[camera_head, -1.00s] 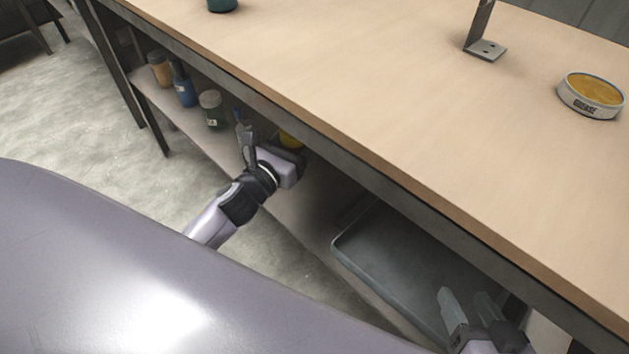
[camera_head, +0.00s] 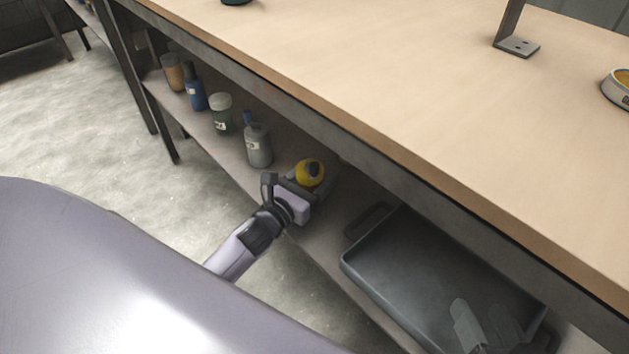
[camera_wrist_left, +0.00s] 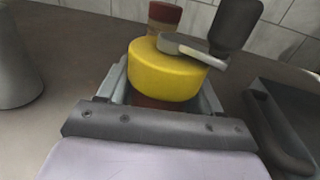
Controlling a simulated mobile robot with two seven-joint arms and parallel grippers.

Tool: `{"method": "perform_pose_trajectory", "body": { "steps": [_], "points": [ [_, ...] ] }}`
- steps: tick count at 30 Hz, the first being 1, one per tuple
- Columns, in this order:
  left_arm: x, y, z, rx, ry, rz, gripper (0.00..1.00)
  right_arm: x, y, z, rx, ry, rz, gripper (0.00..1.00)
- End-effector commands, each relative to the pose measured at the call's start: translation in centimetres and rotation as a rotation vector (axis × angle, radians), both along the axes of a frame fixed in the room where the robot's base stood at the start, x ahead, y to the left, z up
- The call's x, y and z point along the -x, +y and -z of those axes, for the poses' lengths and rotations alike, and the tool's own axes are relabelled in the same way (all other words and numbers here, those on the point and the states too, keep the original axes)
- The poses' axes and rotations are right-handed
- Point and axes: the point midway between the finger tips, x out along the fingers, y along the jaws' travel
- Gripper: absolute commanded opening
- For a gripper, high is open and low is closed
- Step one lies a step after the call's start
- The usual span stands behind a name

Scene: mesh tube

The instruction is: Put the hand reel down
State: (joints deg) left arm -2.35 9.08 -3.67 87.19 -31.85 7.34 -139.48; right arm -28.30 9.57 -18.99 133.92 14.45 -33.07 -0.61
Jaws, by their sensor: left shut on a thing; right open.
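The hand reel is a yellow drum with a grey crank arm and a dark handle. In the head view the hand reel (camera_head: 312,171) is at the lower shelf under the workbench. In the left wrist view the hand reel (camera_wrist_left: 165,76) stands upright between the fingers. My left gripper (camera_head: 303,186) is shut on it; its jaws also show in the left wrist view (camera_wrist_left: 165,95). Whether the reel's underside touches the shelf is hidden. My right gripper (camera_head: 482,325) is open and empty over the grey tray.
Several bottles and jars stand on the shelf (camera_head: 205,128) left of the reel, the nearest a grey bottle (camera_head: 258,147). A grey tray (camera_head: 372,277) lies to the right. The bench top (camera_head: 400,85) hangs above the shelf. A tin (camera_head: 618,90) stands on the bench.

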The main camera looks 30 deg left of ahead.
Motion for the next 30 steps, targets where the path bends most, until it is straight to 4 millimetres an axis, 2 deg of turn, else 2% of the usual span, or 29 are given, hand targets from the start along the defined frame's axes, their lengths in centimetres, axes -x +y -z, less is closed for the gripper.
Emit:
{"method": "perform_pose_trajectory", "body": {
  "steps": [9,10,12,24,30],
  "points": [
    [0.0,0.0,0.2,-0.001,-0.003,0.001,0.30,0.0,-0.2,0.1,0.010,-0.013,0.004,0.57],
    [0.0,0.0,0.1,-0.001,-0.002,0.001,0.74,0.0,-0.2,-0.1,0.010,-0.014,0.003,0.57],
    [0.0,0.0,0.1,-0.001,-0.002,0.001,0.90,0.0,-0.2,-0.1,0.009,-0.014,0.004,0.57],
    [0.1,0.0,-0.4,0.001,-0.001,0.001,0.90,0.1,0.0,-0.5,0.000,-0.005,-0.001,0.57],
    [2.8,0.3,-0.3,0.002,0.002,0.000,0.90,0.1,0.3,-0.2,-0.018,0.029,-0.008,0.57]
  ]
}}
